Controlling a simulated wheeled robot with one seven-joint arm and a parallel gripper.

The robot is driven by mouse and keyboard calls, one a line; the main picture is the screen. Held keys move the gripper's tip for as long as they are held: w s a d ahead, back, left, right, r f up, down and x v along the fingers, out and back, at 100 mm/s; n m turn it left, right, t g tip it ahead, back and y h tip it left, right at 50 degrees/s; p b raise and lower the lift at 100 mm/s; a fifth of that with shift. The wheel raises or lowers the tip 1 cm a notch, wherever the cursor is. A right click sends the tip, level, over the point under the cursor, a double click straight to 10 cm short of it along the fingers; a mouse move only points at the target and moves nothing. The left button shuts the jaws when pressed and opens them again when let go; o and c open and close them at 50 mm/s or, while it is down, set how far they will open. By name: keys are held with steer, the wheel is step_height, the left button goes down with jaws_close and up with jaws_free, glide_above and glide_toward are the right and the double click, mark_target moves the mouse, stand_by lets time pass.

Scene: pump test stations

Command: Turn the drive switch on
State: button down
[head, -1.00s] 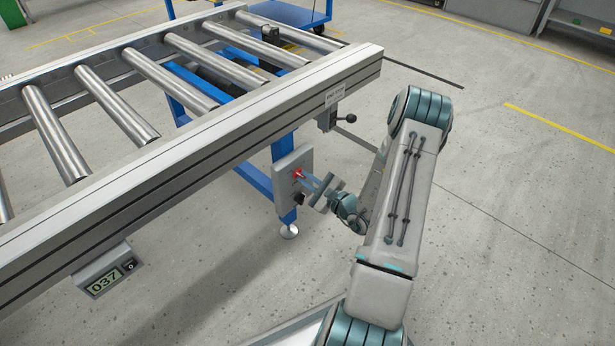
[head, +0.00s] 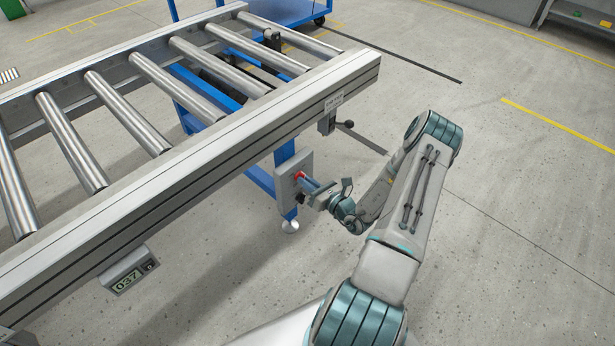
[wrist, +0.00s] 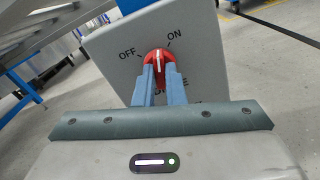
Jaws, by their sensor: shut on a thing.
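The drive switch is a red rotary knob (wrist: 159,57) on a grey plate (wrist: 195,60) printed OFF at upper left and ON at upper right. The knob's white line points up, between the two words. My gripper (wrist: 160,72) is shut on the knob; its two blue fingers stand on either side of it and hide its lower part and some lettering below. In the head view the plate (head: 284,186) hangs on the conveyor's blue leg, and my gripper (head: 308,187) reaches it from the right, with a bit of red showing at the fingertips.
The roller conveyor (head: 190,150) fills the left, its side rail above the switch plate. A black-knobbed lever (head: 345,125) sticks out under the rail. A counter (head: 128,270) reading 037 hangs from the near rail. The floor to the right is open.

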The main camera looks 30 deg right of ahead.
steer(key=m+p, duration=0.3)
steer(key=m, duration=0.2)
steer(key=shift+m, duration=0.3)
stand_by(0.4)
steer(key=c, duration=1.5)
jaws_free()
steer(key=p+v, duration=0.2)
steer(key=v, duration=1.1)
steer(key=shift+s+p, duration=0.4)
steer(key=shift+r, duration=0.15)
